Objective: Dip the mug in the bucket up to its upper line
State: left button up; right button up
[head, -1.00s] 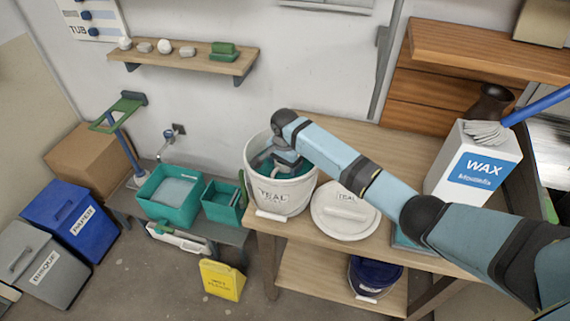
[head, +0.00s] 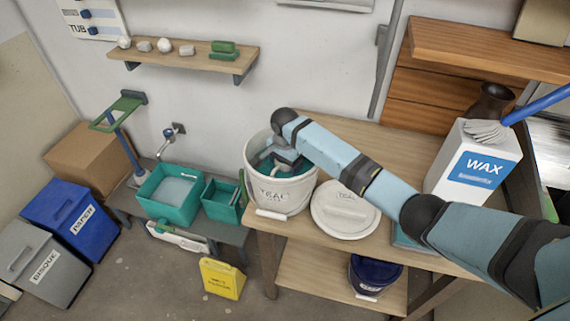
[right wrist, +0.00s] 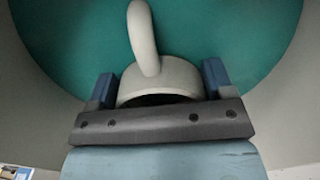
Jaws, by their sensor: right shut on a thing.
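The white bucket (head: 281,193), labelled TEAL, stands open at the left end of the wooden table and holds teal glaze; the glaze (right wrist: 60,45) fills much of the right wrist view. My right gripper (head: 283,158) reaches down inside the bucket's rim. It is shut on the pale grey mug (right wrist: 160,82), with one blue finger on each side of it. The mug's curved handle (right wrist: 143,38) points up in that view. No line on the mug shows, and I cannot tell how deep it is in the glaze. My left gripper is not in view.
A white lid (head: 345,215) lies right of the bucket. A white WAX container (head: 472,165) stands farther right. A dark blue bucket (head: 374,275) is on the lower shelf. Teal tubs (head: 169,205) sit on a low bench to the left.

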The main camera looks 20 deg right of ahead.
dwell(0.4)
notch_tip(320, 180, up, 9)
jog(key=shift+f, duration=0.15)
dwell(0.6)
dwell(1.7)
notch_tip(320, 180, up, 10)
dwell(0.6)
dwell(0.4)
